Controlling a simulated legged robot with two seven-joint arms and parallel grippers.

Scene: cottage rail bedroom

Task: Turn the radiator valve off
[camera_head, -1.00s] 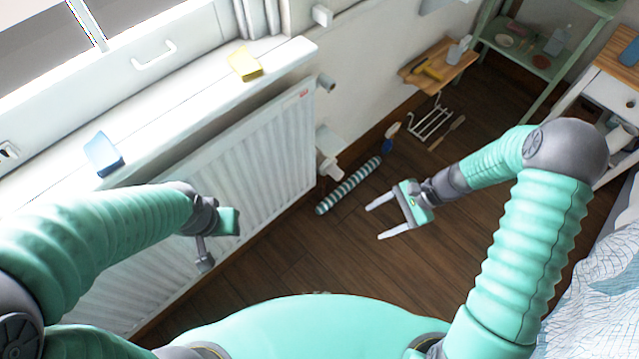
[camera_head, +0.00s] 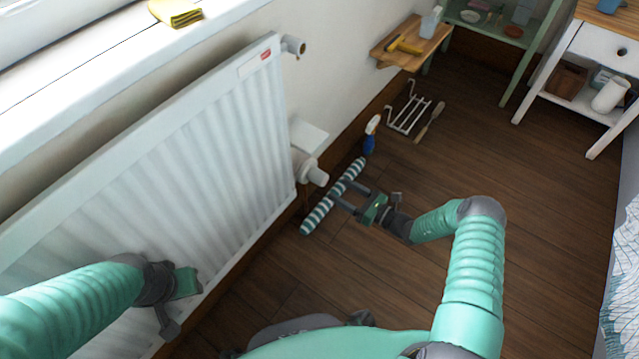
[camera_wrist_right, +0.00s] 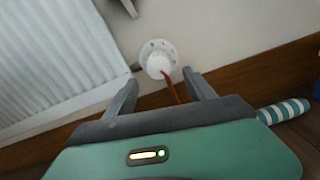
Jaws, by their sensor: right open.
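The white radiator (camera_head: 180,150) is on the wall at left in the head view. Its white valve (camera_head: 314,173) sticks out at the right end, low down. In the right wrist view the valve is a round white dial (camera_wrist_right: 158,57) with a red strip (camera_wrist_right: 170,88) running down from it. My right gripper (camera_head: 342,192) is open and empty, just right of and below the valve in the head view. In the wrist view its fingers (camera_wrist_right: 160,82) point at the dial, apart from it. My left gripper (camera_head: 186,284) is in front of the radiator; its fingers are not clear.
A striped teal-and-white roll (camera_head: 318,214) lies on the floor behind my right fingers. A blue spray bottle (camera_head: 371,136), white rack (camera_head: 408,112) and brush (camera_head: 430,122) lie near the wall. A wooden shelf (camera_head: 408,50) juts out above.

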